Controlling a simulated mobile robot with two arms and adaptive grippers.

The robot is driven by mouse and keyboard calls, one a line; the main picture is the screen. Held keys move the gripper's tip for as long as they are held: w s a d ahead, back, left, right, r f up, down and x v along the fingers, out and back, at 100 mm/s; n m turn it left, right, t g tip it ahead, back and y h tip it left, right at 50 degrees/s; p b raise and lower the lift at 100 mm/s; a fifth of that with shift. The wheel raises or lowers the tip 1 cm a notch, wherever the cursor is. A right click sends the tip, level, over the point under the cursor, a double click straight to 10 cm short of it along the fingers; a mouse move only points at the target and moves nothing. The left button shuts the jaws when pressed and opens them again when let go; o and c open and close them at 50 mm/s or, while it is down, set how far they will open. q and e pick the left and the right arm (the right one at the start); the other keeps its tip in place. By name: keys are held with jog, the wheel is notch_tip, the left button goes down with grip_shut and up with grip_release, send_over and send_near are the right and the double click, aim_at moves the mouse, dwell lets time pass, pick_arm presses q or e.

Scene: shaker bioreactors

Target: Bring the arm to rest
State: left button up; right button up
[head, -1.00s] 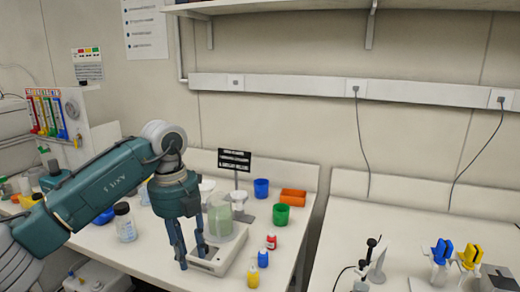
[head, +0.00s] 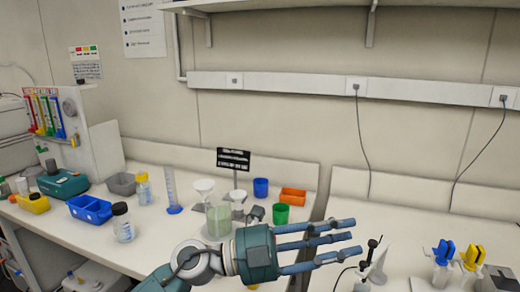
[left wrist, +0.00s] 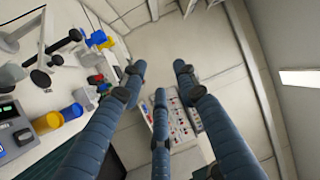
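My left gripper (head: 340,238) is low in the middle of the head view, with its fingers pointing right, spread apart and empty. It hangs in front of the workbench, near the gap between the two benches. In the left wrist view its three fingers (left wrist: 160,90) are also apart, with nothing between them. A beaker with pale green contents (head: 219,222) stands on the left bench behind my arm. The device under the beaker is mostly hidden by my wrist. My right gripper is in neither view.
The left bench holds a blue cup (head: 261,188), a green cup (head: 281,213), an orange tray (head: 292,196), a white-labelled bottle (head: 123,222) and a blue bin (head: 90,209).

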pick_arm(q)
jog(key=w+a+n+t+y, duration=0.3)
jog(key=w+a+n+t, duration=0.1)
jog(key=a+n+t, duration=0.4)
jog(key=w+a+n+t+y, duration=0.35)
jog(key=a+n+t, duration=0.25)
jog(key=n+t, duration=0.45)
jog(key=a+f+n+g+y, duration=0.4)
jog(key=a+f+n+y, duration=0.75)
jog(key=a+f, duration=0.55)
jog(key=s+a+f+n+g+y, duration=0.1)
jog(key=s+a+f+g+y, duration=0.15)
jog(key=s+f+g, duration=0.75)
jog(key=s+a+f+g, duration=0.1)
jog(key=s+f, duration=0.6)
jog(key=s, duration=0.3)
jog(key=s+a+f+g, duration=0.1)
jog(key=s+f+g, duration=0.1)
jog(key=s+f, duration=0.85)
jog(key=f, duration=1)
jog(key=s+f, duration=0.2)
jog(key=f, duration=1.1)
jog(key=s+a+f+g, duration=0.2)
jog(key=s+f, duration=1.3)
jog(key=s, duration=0.1)
jog(key=shift+s+a+h, duration=0.25)
jog(key=shift+s+h, duration=0.1)
jog(key=shift+s, duration=0.05)
